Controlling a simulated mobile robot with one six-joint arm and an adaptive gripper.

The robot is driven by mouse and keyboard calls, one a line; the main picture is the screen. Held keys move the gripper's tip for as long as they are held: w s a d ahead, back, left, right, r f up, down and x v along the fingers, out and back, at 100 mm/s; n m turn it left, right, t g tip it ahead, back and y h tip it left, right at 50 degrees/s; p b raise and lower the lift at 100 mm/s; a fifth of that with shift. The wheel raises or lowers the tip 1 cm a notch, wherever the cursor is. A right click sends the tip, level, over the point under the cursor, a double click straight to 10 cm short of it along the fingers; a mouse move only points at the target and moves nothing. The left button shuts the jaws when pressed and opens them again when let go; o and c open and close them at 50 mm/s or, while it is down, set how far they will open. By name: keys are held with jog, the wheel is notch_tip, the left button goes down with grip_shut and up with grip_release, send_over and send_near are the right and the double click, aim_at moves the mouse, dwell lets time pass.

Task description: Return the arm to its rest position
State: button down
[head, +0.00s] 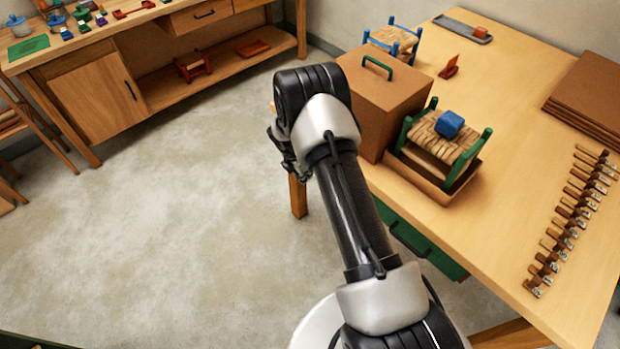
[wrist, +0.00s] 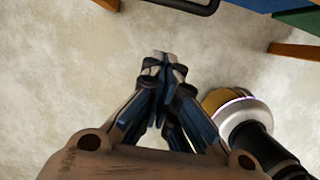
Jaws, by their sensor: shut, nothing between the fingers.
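My arm reaches up through the middle of the head view and bends at the elbow beside the table's left edge. My gripper is mostly hidden behind the arm there. In the wrist view my gripper (wrist: 163,62) points at bare concrete floor, its fingers together and empty. Part of my own body shows at the lower right of the wrist view. The gripper touches nothing that I can see.
The wooden table (head: 500,215) holds a brown box (head: 378,100), a green-framed woven stool (head: 440,150) with a blue block (head: 450,124), and a row of clamps (head: 572,222). A workbench (head: 150,45) stands at the back left. The floor (head: 150,220) between is clear.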

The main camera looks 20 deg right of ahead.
jog(key=v, duration=0.4)
jog(key=shift+a+p, duration=0.1)
jog(key=shift+p, duration=0.3)
jog(key=s+a+r+m+t, duration=0.1)
jog(key=s+r+m, duration=0.2)
jog(key=r, duration=0.6)
jog(key=s+a+r+m, duration=0.2)
jog(key=r+m, duration=0.1)
jog(key=r, duration=0.6)
jog(key=s+a+r+m+t, duration=0.1)
jog(key=s+r+m, duration=0.2)
jog(key=r, duration=0.6)
jog(key=s+a+r+m+y, duration=0.1)
jog(key=s+a+r+m, duration=0.2)
jog(key=s+r+m, duration=0.55)
jog(key=s+a+m+t, duration=0.1)
jog(key=s+m, duration=0.1)
jog(key=s, duration=0.7)
jog(key=s+a+r+m+y, duration=0.1)
jog(key=s+a+m, duration=0.1)
jog(key=s, duration=0.7)
jog(key=shift+a+r+t+y, duration=0.3)
jog(key=shift+t, duration=0.1)
